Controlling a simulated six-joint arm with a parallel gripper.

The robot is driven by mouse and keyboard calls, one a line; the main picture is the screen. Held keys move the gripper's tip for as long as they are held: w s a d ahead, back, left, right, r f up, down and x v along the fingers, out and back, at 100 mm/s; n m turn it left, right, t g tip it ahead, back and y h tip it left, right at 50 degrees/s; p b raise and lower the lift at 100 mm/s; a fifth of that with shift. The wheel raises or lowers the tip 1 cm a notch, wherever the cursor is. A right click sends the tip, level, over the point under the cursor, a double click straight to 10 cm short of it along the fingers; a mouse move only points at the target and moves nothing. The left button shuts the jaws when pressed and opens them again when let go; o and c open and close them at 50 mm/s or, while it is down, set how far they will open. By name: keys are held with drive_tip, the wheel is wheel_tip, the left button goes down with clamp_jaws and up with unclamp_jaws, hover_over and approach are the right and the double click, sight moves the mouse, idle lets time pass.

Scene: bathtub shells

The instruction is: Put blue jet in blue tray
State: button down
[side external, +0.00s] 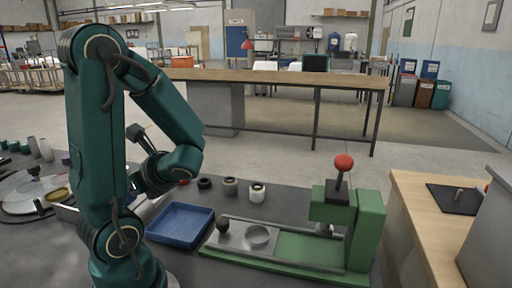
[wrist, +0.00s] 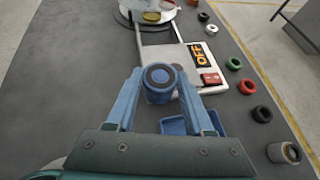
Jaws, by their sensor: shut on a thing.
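The blue jet (wrist: 158,92) is a short blue cylinder with a dark ring on top. It sits between the two blue fingers of my gripper (wrist: 160,78) in the wrist view, and the fingers are shut on it. The blue tray (side external: 180,237) lies on the dark table in the side view, left of the green press. A part of the tray also shows in the wrist view (wrist: 174,127), below the jet and partly hidden by my gripper. In the side view my arm hides the fingers and the jet.
A green press (side external: 365,225) with a red knob stands right of the tray. Several small rings and jets, including a white one (side external: 257,192), stand behind the tray. An OFF switch panel (wrist: 205,68) and a round machine (side external: 30,195) are also on the table.

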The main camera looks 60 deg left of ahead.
drive_tip(key=shift+s, duration=0.35)
drive_tip(key=w+f, duration=0.2)
drive_tip(key=w, duration=0.1)
drive_tip(key=w+f, duration=0.2)
drive_tip(key=w, duration=0.2)
drive_tip(key=w+d+f, duration=0.1)
drive_tip(key=w+f, duration=0.2)
drive_tip(key=w, duration=0.1)
drive_tip(key=shift+w, duration=0.2)
drive_tip(key=shift+f, duration=2)
drive_tip(key=shift+c, duration=1.4)
unclamp_jaws()
drive_tip(key=shift+f, duration=0.15)
